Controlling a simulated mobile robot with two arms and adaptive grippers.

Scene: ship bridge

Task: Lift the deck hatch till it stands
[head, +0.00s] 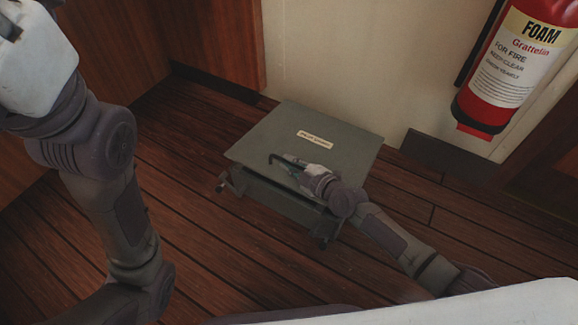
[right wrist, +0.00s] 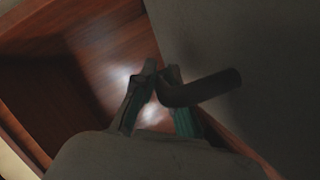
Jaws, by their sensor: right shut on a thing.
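The deck hatch (head: 328,160) is a grey-green square lid with a small pale label (head: 314,139), over a low box-like frame (head: 275,196) on the floor. A dark gap shows under the lid's near edge, so it looks a little raised and far from upright. My right gripper (head: 283,161) is over the lid's near part. In the right wrist view, my right gripper (right wrist: 161,70) is shut on a dark bent handle (right wrist: 205,88), which stands out from the grey lid surface. The fingers partly hide the grip. My left arm is at the left, its fingertips outside the picture.
A red foam fire extinguisher (head: 507,75) hangs at the upper right. A cream wall (head: 355,60) is close behind the hatch, with wooden panelling (head: 215,40) left of it. Latches (head: 324,243) stick out at the frame's near corners. The plank floor (head: 205,240) left of the hatch is clear.

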